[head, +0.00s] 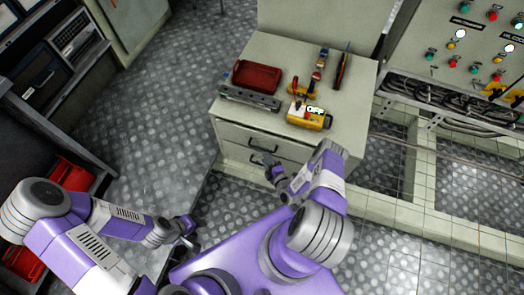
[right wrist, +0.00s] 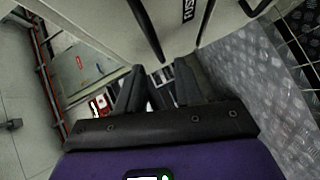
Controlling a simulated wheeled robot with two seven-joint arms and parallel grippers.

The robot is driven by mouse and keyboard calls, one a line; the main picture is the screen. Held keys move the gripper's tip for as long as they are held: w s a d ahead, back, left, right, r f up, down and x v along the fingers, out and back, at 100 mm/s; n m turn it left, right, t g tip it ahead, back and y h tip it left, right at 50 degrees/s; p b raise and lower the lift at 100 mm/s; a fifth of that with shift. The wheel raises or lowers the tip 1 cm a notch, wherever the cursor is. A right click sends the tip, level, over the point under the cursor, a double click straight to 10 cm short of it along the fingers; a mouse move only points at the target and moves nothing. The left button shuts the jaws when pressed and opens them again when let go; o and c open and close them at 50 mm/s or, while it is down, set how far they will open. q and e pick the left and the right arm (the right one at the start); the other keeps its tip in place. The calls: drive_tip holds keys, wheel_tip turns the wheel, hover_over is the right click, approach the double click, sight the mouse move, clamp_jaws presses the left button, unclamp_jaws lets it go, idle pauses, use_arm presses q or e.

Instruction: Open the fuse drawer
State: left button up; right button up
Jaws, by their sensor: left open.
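A pale grey cabinet (head: 232,133) stands at the centre of the head view with two drawer fronts showing. The upper drawer has a dark bar handle (head: 262,145) and looks shut. The lower front is partly hidden by my right arm. My right gripper (head: 269,166) is in front of the lower drawer front, with its fingers apart. In the right wrist view, its two dark fingers (right wrist: 158,88) are spread, nothing clearly between them. A pale front there carries an upside-down label (right wrist: 188,10), partly cut off, seemingly starting "FUS". My left gripper (head: 188,232) is open and empty, low over the floor.
On the cabinet top are a red box (head: 257,76), a yellow device marked OFF (head: 309,115) and several hand tools. A control panel (head: 465,45) with buttons and cables stands at right. Shelves with red bins (head: 72,174) are at left. Patterned floor (head: 150,115) between is clear.

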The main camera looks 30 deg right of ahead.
sight(262, 149)
drive_tip(key=shift+n+t+h, duration=0.3)
drive_tip(key=shift+n+t, duration=0.1)
drive_tip(key=shift+n, duration=0.1)
drive_tip(key=w+b, duration=0.1)
drive_tip(key=w, duration=0.1)
drive_tip(key=w+f+b, duration=0.1)
drive_tip(key=w, duration=0.1)
drive_tip(key=w+d+b, duration=0.1)
drive_tip(key=w, duration=0.2)
drive_tip(key=shift+d+f, duration=0.1)
drive_tip(key=shift+f, duration=0.1)
drive_tip(key=shift+s, duration=0.1)
clamp_jaws()
